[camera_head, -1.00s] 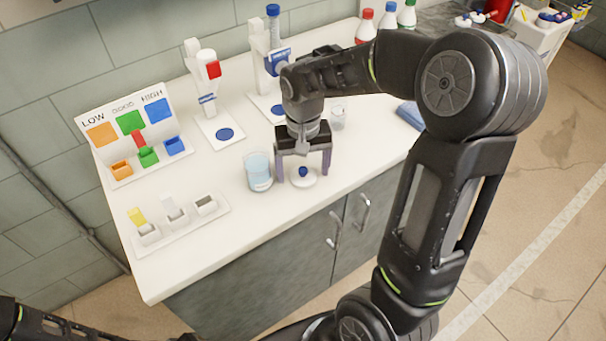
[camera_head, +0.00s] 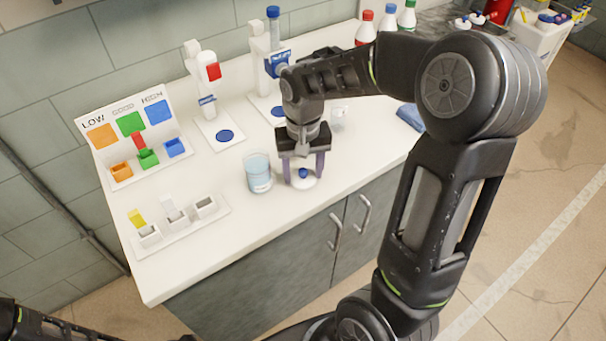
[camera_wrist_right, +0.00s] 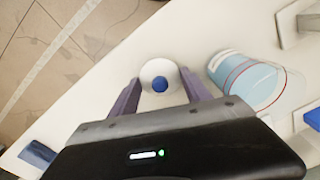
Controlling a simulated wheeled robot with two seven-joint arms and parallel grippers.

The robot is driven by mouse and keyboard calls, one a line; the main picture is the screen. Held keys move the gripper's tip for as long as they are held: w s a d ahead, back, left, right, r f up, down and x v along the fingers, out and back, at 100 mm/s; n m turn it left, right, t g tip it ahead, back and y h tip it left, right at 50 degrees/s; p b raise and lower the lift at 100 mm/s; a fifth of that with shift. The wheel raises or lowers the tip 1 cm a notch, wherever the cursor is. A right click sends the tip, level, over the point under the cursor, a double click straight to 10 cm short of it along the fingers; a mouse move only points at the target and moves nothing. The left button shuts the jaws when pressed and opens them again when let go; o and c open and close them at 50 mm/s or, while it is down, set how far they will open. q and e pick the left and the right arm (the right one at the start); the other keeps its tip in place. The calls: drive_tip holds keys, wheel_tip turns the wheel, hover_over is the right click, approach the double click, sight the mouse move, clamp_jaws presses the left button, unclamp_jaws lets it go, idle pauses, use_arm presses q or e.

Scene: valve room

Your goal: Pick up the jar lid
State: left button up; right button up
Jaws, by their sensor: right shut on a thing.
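The jar lid (camera_head: 304,179) is a white disc with a blue knob, low at the counter near its front edge. My right gripper (camera_head: 303,180) points down over it, its two purple fingers shut on the lid from either side. In the right wrist view the lid (camera_wrist_right: 160,76) shows between the fingertips (camera_wrist_right: 160,84), with its blue knob facing the camera. I cannot tell whether the lid is clear of the counter. Only a piece of my left arm shows at the lower left, and its gripper is out of view.
A glass jar with pale blue liquid (camera_head: 258,173) stands just left of the right gripper. A sample holder (camera_head: 178,220), a LOW/GOOD/HIGH colour board (camera_head: 130,130) and two dispensers stand further left and behind. A blue cloth (camera_head: 410,117) lies to the right.

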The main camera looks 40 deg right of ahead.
sight(303, 170)
wheel_tip(303, 170, up, 10)
drive_tip(key=shift+b, duration=0.55)
use_arm(q)
drive_tip(key=shift+w+f, duration=0.1)
drive_tip(key=shift+f, duration=0.35)
